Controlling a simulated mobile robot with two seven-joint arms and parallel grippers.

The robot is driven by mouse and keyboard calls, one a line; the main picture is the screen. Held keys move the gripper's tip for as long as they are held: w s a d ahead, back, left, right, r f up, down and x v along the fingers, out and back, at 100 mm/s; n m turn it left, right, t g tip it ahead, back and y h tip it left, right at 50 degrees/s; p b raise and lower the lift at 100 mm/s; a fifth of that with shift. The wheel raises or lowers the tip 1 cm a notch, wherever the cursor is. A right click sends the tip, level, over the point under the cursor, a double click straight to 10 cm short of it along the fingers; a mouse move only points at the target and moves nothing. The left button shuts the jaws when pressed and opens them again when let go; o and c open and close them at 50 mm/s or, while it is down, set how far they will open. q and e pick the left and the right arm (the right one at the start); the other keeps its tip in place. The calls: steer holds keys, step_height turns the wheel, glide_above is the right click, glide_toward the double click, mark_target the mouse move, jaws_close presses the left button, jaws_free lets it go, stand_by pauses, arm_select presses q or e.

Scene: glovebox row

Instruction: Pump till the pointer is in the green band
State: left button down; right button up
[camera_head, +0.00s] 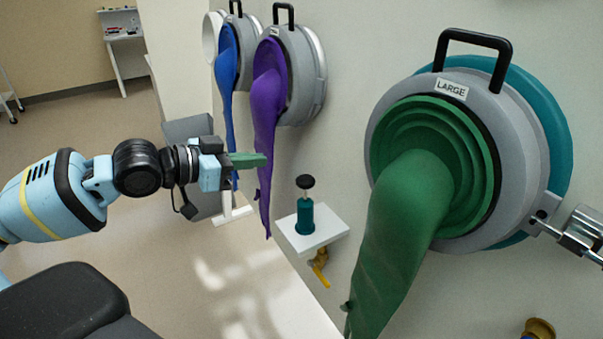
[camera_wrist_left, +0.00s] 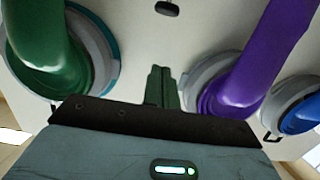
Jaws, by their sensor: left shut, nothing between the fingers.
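A small hand pump (camera_head: 305,215) with a teal body, a thin rod and a black knob (camera_head: 305,182) stands upright on a white wall shelf (camera_head: 313,240). My left gripper (camera_head: 262,160) is shut and empty, its green fingers pointing right, left of the pump knob and a little higher in the picture. It appears apart from the pump. In the left wrist view its closed fingers (camera_wrist_left: 161,85) point towards the pale wall. No gauge, pointer or green band can be made out in either view. My right gripper is not in view.
A green glove (camera_head: 400,230) hangs from the large port on the right. Purple (camera_head: 265,120) and blue (camera_head: 226,75) gloves hang from ports behind my left gripper. A brass valve (camera_head: 319,264) sits under the shelf. Metal hardware (camera_head: 580,232) is at the right edge.

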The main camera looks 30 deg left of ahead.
arm_select(q)
steer(key=shift+w+f, duration=0.1)
steer(key=shift+w, duration=0.05)
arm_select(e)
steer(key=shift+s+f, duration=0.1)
arm_select(q)
glide_above(297, 184)
steer(key=shift+f, duration=0.95)
step_height(297, 184, down, 3)
steer(key=shift+r, duration=0.1)
steer(key=shift+f, duration=0.85)
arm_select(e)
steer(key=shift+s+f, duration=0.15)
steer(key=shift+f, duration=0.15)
